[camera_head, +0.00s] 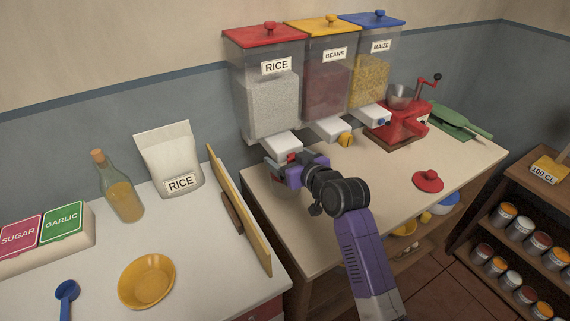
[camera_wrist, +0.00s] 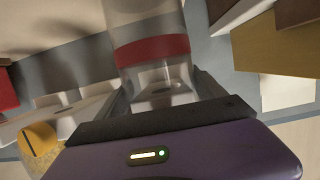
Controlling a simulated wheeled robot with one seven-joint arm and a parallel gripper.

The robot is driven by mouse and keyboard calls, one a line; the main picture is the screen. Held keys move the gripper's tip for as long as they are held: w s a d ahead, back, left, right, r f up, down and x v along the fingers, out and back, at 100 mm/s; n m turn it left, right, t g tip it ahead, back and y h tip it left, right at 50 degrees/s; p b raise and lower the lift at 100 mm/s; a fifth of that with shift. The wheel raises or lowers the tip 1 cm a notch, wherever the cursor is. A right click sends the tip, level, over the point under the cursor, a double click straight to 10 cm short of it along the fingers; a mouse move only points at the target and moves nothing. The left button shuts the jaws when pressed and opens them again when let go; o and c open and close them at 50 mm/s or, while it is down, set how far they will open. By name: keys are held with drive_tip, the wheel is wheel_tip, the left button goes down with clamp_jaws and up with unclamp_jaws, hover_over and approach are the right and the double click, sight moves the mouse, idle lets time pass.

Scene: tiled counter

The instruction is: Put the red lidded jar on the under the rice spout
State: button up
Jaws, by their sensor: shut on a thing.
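My gripper (camera_head: 287,170) is shut on a clear glass jar with a red band (camera_wrist: 152,50), whose wall shows between the two fingers in the wrist view. In the head view the jar (camera_head: 286,186) is mostly hidden behind my gripper and looks upright, just below the white rice spout (camera_head: 283,144). I cannot tell whether it touches the counter. A red lid with a knob (camera_head: 428,180) lies apart on the right counter. The rice dispenser (camera_head: 270,100) has a red top and is filled with white grain.
Bean (camera_head: 328,90) and maize (camera_head: 372,80) dispensers stand to the right, then a red grinder (camera_head: 403,125). A wooden board (camera_head: 240,205) stands at the left counter's edge. The left counter holds a rice bag (camera_head: 168,155), a bottle (camera_head: 120,190) and a yellow bowl (camera_head: 146,281).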

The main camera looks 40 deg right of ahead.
drive_tip(key=shift+w+d+r, duration=0.1)
drive_tip(key=shift+w, duration=0.3)
drive_tip(key=shift+f, duration=1.85)
